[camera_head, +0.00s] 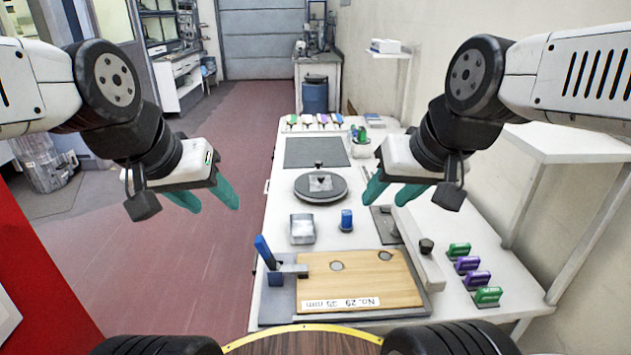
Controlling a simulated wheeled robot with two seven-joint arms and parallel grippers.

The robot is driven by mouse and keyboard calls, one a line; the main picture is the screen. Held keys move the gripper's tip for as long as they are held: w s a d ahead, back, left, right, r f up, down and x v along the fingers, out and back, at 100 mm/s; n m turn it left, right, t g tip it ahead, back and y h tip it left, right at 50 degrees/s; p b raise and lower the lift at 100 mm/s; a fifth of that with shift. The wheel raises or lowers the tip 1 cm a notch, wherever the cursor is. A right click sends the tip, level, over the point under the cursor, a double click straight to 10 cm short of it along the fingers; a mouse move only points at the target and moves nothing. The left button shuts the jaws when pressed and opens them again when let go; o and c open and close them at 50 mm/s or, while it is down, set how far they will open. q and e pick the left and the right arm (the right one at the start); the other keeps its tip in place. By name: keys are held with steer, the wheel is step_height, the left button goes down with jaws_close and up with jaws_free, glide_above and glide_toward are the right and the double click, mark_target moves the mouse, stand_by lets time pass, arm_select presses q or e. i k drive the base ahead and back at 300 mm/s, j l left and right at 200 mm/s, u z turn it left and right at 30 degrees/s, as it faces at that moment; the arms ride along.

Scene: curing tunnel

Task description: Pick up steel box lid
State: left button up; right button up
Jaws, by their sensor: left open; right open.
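A small silver-grey square box (302,229) stands on the white bench, left of a blue cylinder. It looks like the steel box; I cannot tell its lid apart from its body at this size. My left gripper (213,206) is open and empty, with teal fingers, left of the bench over the red floor in the picture. My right gripper (384,202) is open and empty above the right part of the bench, to the right of the box. Neither gripper touches the box.
A round dark plate (310,192) sits behind the box. A blue cylinder (346,221) stands beside it. In front are a wooden board (365,284) and a blue-handled clamp (264,250). Green and purple blocks (467,264) line the right. A shelf (575,142) juts out at right.

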mark_target(317, 183)
steer(key=k+j+z, duration=0.1)
steer(key=j, duration=0.45)
steer(key=i+j+z, duration=0.15)
steer(key=j, duration=0.45)
steer(key=j+z, duration=0.1)
steer(key=j, duration=0.5)
steer(key=i+j+z, duration=0.3)
steer(key=i+j, duration=0.5)
steer(key=i, duration=0.05)
